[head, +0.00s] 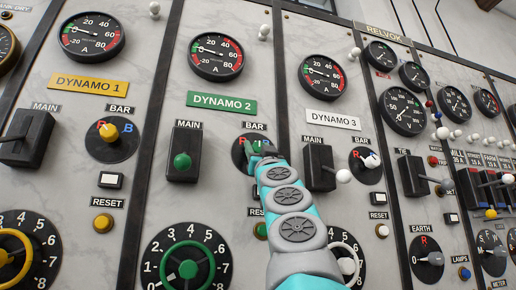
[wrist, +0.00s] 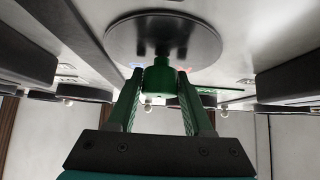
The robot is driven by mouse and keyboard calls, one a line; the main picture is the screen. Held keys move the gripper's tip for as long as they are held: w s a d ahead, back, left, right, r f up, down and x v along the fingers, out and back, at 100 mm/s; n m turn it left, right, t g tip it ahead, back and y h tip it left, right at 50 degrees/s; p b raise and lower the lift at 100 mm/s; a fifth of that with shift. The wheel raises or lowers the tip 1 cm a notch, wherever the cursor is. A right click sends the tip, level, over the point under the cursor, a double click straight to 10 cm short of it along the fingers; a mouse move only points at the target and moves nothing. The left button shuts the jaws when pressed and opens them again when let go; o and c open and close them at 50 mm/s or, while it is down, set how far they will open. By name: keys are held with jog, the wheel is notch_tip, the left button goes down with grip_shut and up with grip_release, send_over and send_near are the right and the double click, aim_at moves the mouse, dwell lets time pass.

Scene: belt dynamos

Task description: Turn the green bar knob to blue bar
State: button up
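The green bar knob (wrist: 158,78) sits on a round black dial plate under the DYNAMO 2 label, with a BAR label above it. In the wrist view my gripper (wrist: 162,88) has its two green fingers on either side of the knob, close to its sides; they look closed on it. In the head view my gripper (head: 259,150) reaches the dial (head: 240,152) and covers most of it.
The DYNAMO 2 MAIN lever (head: 182,160) stands left of the dial, and the DYNAMO 3 MAIN lever (head: 320,165) stands close to the right of my arm. A green handwheel (head: 187,268) is below left. The yellow bar knob (head: 109,132) is further left.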

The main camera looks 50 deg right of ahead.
grip_shut()
jog(key=shift+a+r+m+g+h+p, duration=0.15)
jog(key=shift+m+g+h+p, duration=0.4)
jog(key=shift+m+g+h, duration=0.7)
jog(key=m+g+h+p, duration=0.1)
jog(key=m+g+h, duration=0.1)
jog(key=m, duration=0.2)
jog(key=shift+s+r+p, duration=0.1)
jog(key=shift+p, duration=0.25)
jog(key=m+g+h+p, duration=0.1)
jog(key=m, duration=0.1)
jog(key=m+g+p, duration=0.1)
jog(key=g+p, duration=0.1)
jog(key=m+g+h+p, duration=0.1)
jog(key=m+p, duration=0.1)
jog(key=shift+r+m+g+h, duration=0.25)
jog(key=shift+m+g+h, duration=0.1)
jog(key=m+g+p, duration=0.2)
jog(key=shift+f+m, duration=0.15)
jog(key=shift+m, duration=0.15)
jog(key=shift+d+f+m+g+p, duration=0.15)
jog(key=shift+f+m+g+p, duration=0.05)
jog(key=shift+m+g, duration=0.5)
jog(key=shift+d+f+m+g+p, duration=0.1)
jog(key=shift+f+m+g+p, duration=0.05)
jog(key=shift+m+g, duration=0.55)
jog(key=shift+o, duration=2.3)
grip_release()
